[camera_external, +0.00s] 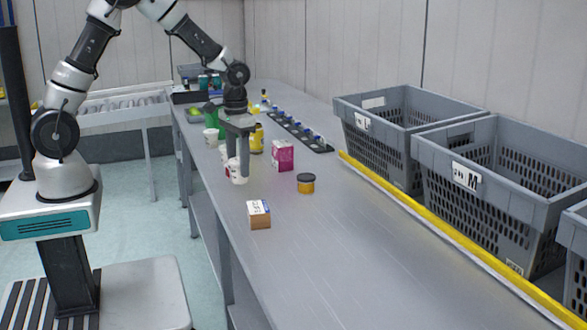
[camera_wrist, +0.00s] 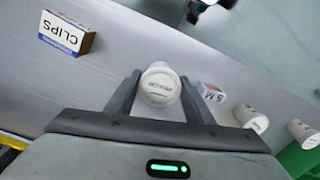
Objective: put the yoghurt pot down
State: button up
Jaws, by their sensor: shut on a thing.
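The yoghurt pot (camera_external: 238,175) is small and white, near the left edge of the grey bench. In the wrist view the pot (camera_wrist: 160,86) sits between my two fingers, its pale round lid facing the camera. My gripper (camera_external: 237,170) points down and is shut on the pot. The pot looks upright and at or close to the bench top; I cannot tell whether its base touches. The fingers partly hide its side in the external view.
A clips box (camera_external: 259,214) stands nearer the camera. A dark jar with an orange band (camera_external: 306,183) and a pink box (camera_external: 282,155) are to the right. A small red-and-white box (camera_wrist: 211,92) is close beside the pot. More white pots (camera_wrist: 250,118) stand beyond. The near bench is clear.

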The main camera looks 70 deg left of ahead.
aim_at(238, 160)
notch_tip(238, 160, up, 6)
jog(key=shift+r, duration=0.1)
jog(key=shift+d, duration=0.1)
jog(key=w+d+p, duration=0.1)
jog(key=w+d, duration=0.4)
jog(key=d, duration=0.9)
jog(key=w+d+p, duration=0.2)
jog(key=w+d, duration=0.2)
jog(key=d, duration=1)
jog(key=s+d+m+p, duration=0.1)
jog(key=s+d, duration=0.2)
jog(key=d, duration=0.7)
jog(key=s+d, duration=0.3)
jog(key=d, duration=0.8)
jog(key=shift+a+f, duration=0.1)
jog(key=shift+f, duration=4.75)
